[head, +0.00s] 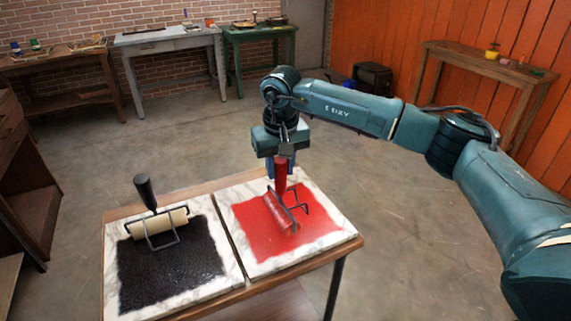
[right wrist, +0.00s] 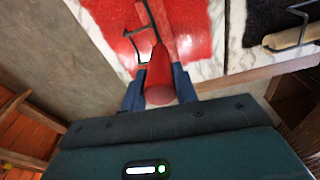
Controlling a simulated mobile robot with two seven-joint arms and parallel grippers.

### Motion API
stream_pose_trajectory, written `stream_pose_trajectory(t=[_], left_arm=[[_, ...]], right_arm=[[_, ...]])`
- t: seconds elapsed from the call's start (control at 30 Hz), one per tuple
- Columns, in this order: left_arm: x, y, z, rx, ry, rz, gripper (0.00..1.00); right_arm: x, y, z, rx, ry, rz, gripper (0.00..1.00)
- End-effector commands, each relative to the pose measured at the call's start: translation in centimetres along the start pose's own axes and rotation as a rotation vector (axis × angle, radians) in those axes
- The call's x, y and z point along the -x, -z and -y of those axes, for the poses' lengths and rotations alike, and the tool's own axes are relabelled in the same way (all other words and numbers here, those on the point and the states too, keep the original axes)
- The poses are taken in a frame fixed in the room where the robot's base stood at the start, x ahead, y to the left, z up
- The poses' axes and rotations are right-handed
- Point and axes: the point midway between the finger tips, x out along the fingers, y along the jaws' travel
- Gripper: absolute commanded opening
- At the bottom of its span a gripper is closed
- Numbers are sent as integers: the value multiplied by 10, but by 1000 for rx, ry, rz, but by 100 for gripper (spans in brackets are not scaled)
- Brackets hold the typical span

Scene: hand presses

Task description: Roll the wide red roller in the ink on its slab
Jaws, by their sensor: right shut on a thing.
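The wide red roller (head: 278,213) has a red handle and a dark wire frame. It sits on the red ink (head: 317,220) of the right marble slab (head: 345,228), its barrel apparently touching the ink. My right gripper (head: 279,166) is shut on the roller's upright red handle from above. In the right wrist view the handle (right wrist: 159,82) stands between the two fingers (right wrist: 158,90), with part of the wire frame and red ink beyond it. Parts of the barrel are hidden there. My left gripper is not in view.
A second roller with a cream barrel (head: 158,223) and black handle rests on the left slab (head: 112,262) with black ink. Both slabs lie on a small wooden table (head: 290,281). Benches stand along the far walls. Open floor surrounds the table.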

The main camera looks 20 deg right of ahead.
Motion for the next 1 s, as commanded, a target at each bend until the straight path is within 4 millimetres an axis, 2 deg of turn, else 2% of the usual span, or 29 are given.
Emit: stream_pose_trajectory(t=[0.3,0.57,1.0], left_arm=[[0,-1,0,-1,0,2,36],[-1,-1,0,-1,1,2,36],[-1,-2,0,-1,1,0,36]], right_arm=[[2,-2,26,2,2,-3,9],[3,-3,33,1,1,-3,9],[2,-6,65,2,1,-3,9]])
